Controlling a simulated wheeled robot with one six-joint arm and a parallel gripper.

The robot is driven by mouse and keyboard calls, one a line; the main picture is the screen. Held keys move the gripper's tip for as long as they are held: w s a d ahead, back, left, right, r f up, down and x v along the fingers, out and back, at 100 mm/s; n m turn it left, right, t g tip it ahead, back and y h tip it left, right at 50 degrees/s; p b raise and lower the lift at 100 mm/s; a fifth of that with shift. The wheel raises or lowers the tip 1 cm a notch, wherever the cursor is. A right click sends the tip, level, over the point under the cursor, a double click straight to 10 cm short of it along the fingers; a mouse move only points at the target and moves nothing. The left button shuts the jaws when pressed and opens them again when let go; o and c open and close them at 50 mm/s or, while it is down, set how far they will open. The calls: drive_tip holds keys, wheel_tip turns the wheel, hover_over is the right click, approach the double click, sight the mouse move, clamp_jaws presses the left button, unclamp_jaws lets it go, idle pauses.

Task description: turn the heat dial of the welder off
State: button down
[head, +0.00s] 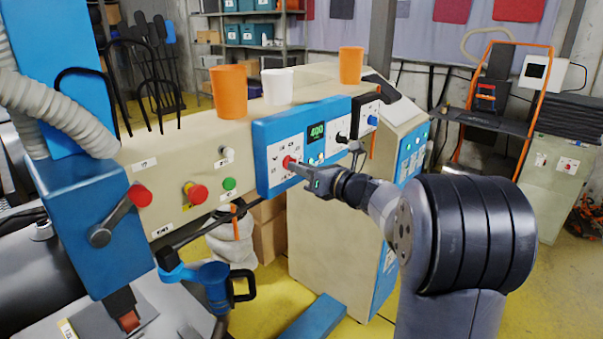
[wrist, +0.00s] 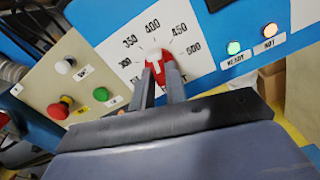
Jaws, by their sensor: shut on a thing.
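The heat dial (head: 287,162) is a red knob on the white front plate of the welder's blue control box (head: 262,132). In the wrist view the dial (wrist: 158,64) sits below the printed numbers 350, 400, 450 and 500. A white mark at its upper edge points towards about 400. My gripper (head: 295,166) reaches in from the right. In the wrist view its two fingers (wrist: 159,78) are closed on both sides of the dial. The lower part of the dial is hidden behind the fingers. A green display (head: 316,131) reads 400.
READY (wrist: 233,47) and HOT (wrist: 270,30) lamps glow right of the dial. Left are a red mushroom button (head: 196,193), a green button (head: 229,184) and a red-knobbed lever (head: 139,195). Orange cups (head: 229,92) and a white cup (head: 277,86) stand on top.

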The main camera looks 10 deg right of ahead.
drive_tip(key=n+b, duration=2.2)
drive_tip(key=b, duration=0.1)
drive_tip(key=shift+w+d+n, duration=0.1)
drive_tip(key=shift+n, duration=0.2)
idle(0.3)
drive_tip(key=c, duration=1.4)
unclamp_jaws()
drive_tip(key=shift+r, duration=0.1)
drive_tip(key=shift+c, duration=0.2)
drive_tip(key=b+v, duration=0.1)
drive_tip(key=v, duration=0.9)
drive_tip(key=shift+s+d, duration=0.2)
drive_tip(key=shift+s, duration=0.15)
